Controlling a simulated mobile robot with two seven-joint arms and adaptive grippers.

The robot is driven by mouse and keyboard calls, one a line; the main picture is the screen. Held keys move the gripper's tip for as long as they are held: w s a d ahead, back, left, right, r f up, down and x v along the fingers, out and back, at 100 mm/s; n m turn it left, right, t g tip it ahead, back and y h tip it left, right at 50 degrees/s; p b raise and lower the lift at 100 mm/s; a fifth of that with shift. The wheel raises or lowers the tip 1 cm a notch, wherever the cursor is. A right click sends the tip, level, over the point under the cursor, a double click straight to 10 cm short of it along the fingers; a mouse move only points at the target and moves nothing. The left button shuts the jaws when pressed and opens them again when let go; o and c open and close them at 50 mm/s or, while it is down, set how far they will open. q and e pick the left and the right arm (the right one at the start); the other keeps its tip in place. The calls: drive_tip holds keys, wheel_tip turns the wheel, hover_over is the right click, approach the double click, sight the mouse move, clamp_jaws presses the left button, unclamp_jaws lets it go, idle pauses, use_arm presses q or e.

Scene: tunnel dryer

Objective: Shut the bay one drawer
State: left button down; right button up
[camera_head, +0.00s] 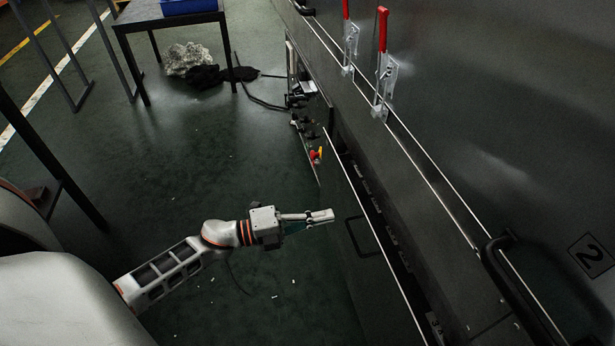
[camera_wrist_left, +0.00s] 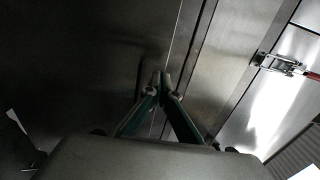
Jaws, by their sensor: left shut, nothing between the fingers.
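A drawer (camera_head: 349,256) with a dark front, a thin bright top edge and a dark loop handle stands out from the long dark dryer side in the head view. A dark gap behind its front edge shows several small pale parts inside. I cannot read a bay number on it. My left gripper (camera_head: 326,216) is shut and empty, its fingertips close to the drawer front, left of the handle; I cannot tell if they touch. In the left wrist view the shut fingertips (camera_wrist_left: 159,80) point at dark metal panels with a seam. My right gripper is not in view.
The dryer wall (camera_head: 480,130) carries red-handled clamps (camera_head: 383,65) and a black handle (camera_head: 495,255) near a "2" label. A control box with a red-yellow knob (camera_head: 316,155) sits beyond the drawer. A dark table (camera_head: 135,25) stands at the back; green floor left of the drawer is mostly clear.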

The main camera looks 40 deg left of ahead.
sight(360, 208)
use_arm(q)
drive_tip(key=x, duration=0.5)
drive_tip(key=shift+w+d+f+b, duration=0.1)
drive_tip(key=shift+w+b, duration=0.05)
drive_tip(key=shift+b, duration=0.15)
drive_tip(key=shift+w+d, duration=0.35)
drive_tip(key=shift+w, duration=0.05)
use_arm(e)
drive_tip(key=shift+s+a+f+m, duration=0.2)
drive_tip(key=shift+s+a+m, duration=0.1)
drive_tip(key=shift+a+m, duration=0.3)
use_arm(q)
drive_tip(key=x, duration=0.5)
drive_tip(key=shift+a+r, duration=0.1)
drive_tip(key=shift+r, duration=0.1)
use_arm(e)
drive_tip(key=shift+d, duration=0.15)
